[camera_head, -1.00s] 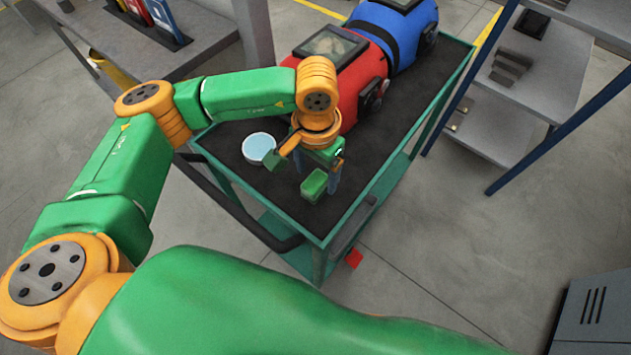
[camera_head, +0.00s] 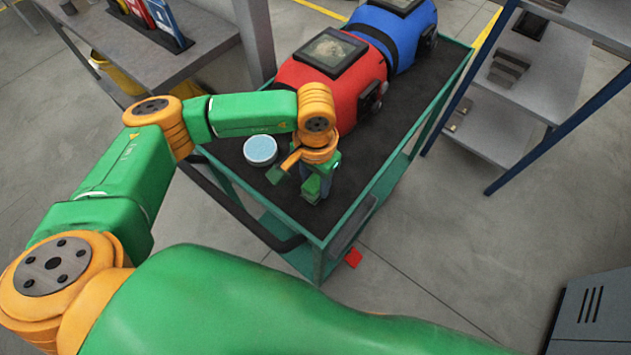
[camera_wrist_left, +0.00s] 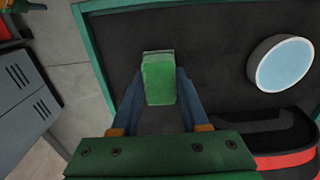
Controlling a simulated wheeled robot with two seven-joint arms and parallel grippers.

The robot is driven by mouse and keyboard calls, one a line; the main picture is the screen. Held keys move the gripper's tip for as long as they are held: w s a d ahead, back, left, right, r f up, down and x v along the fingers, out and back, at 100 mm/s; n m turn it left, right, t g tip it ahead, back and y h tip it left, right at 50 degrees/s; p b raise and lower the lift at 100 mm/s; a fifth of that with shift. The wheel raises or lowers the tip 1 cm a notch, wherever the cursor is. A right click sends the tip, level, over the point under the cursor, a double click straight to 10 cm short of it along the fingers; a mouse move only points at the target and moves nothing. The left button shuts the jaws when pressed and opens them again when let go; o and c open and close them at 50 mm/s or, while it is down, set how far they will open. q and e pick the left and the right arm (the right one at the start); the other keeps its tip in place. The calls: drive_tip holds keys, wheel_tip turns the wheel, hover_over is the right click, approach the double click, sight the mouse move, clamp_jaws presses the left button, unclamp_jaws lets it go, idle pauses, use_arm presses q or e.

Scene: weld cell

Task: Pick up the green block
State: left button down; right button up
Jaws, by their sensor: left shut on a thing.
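The green block (camera_head: 311,188) is at the front part of the cart's dark top, partly hidden by my left gripper (camera_head: 316,185) in the head view. In the left wrist view the green block (camera_wrist_left: 159,78) lies between the two blue fingers of my left gripper (camera_wrist_left: 158,88). The left gripper is shut on the block. I cannot tell whether the block touches the cart top. My right gripper is not in view.
A round tin with a pale blue top (camera_head: 260,150) stands left of the gripper. A red machine (camera_head: 335,85) and a blue machine (camera_head: 400,35) stand behind on the green-rimmed cart (camera_head: 347,212). A grey shelf (camera_head: 540,90) is at right.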

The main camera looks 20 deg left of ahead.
use_arm(q)
drive_tip(key=shift+r, duration=0.3)
drive_tip(key=w+d+r+b, duration=0.2)
drive_tip(key=d+r+b, duration=0.1)
drive_tip(key=d+r, duration=0.9)
drive_tip(key=shift+w+d+r, duration=0.15)
drive_tip(key=shift+w+d, duration=0.2)
drive_tip(key=shift+d, duration=0.55)
